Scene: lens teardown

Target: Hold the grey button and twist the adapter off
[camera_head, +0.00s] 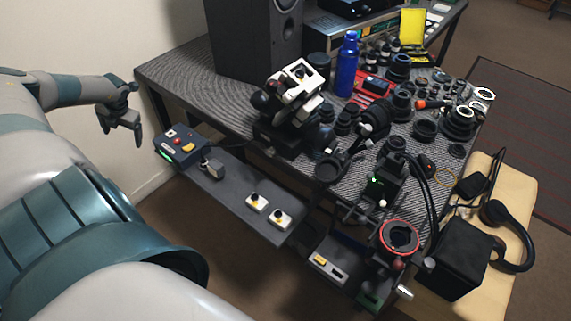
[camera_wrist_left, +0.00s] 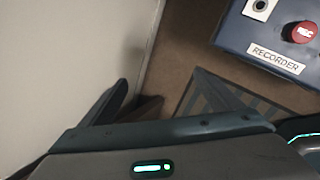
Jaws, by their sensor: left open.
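A round black mount with a red ring (camera_head: 400,237) stands on a stand at the front right of the head view. I cannot tell whether it holds the adapter, and I cannot pick out a grey button on it. My left gripper (camera_head: 122,136) hangs at the left beside the wall and the table's left end, open and empty, far from the red-ringed mount. In the left wrist view its fingers (camera_wrist_left: 160,90) are spread with nothing between them. My right gripper does not show.
A blue recorder box (camera_head: 180,146) is right of my left gripper; its label shows in the left wrist view (camera_wrist_left: 276,58). A grey shelf (camera_head: 228,188) carries two white switches. The table (camera_head: 190,78) is crowded with lens parts, a blue bottle (camera_head: 347,65) and a speaker (camera_head: 254,40).

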